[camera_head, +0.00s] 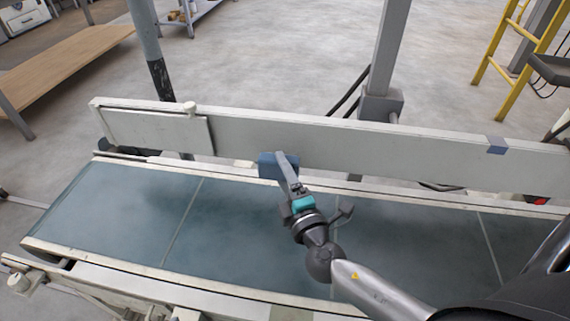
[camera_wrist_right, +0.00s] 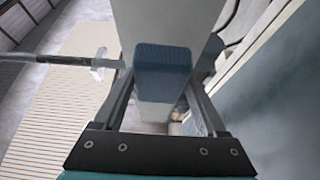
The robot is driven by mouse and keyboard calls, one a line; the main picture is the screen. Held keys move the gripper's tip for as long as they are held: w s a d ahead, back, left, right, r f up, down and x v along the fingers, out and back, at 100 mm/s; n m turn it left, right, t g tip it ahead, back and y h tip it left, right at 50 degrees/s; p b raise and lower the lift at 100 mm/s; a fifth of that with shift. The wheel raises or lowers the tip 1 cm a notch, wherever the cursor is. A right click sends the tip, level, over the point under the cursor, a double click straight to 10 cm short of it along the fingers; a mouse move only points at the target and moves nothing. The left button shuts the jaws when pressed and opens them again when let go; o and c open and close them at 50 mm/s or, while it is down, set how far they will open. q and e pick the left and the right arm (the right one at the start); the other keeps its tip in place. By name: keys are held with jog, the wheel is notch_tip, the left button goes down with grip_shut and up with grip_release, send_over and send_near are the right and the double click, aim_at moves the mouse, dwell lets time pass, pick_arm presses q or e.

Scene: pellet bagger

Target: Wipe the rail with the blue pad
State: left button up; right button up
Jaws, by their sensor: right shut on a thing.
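The rail (camera_head: 400,151) is a long pale grey board standing along the far side of the conveyor. My right gripper (camera_head: 280,163) is shut on the blue pad (camera_head: 266,168), which is at the rail's front face, left of the middle. In the right wrist view the blue pad (camera_wrist_right: 162,66) sits between the two fingers, with the pale rail (camera_wrist_right: 165,18) right behind it. Whether the pad presses on the rail or is just short of it I cannot tell. My left gripper is not in view.
A grey post (camera_head: 388,50) and a darker pole (camera_head: 150,45) stand behind the rail. A blue-violet patch (camera_head: 497,145) marks the rail at right. A yellow ladder (camera_head: 535,55) stands farther back.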

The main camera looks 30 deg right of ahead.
jog(key=shift+s+a, duration=0.2)
jog(key=shift+s, duration=0.05)
jog(key=shift+s+a, duration=0.45)
jog(key=shift+s, duration=0.2)
jog(key=shift+s+a, duration=0.45)
jog(key=shift+s, duration=0.15)
jog(key=shift+r, duration=0.15)
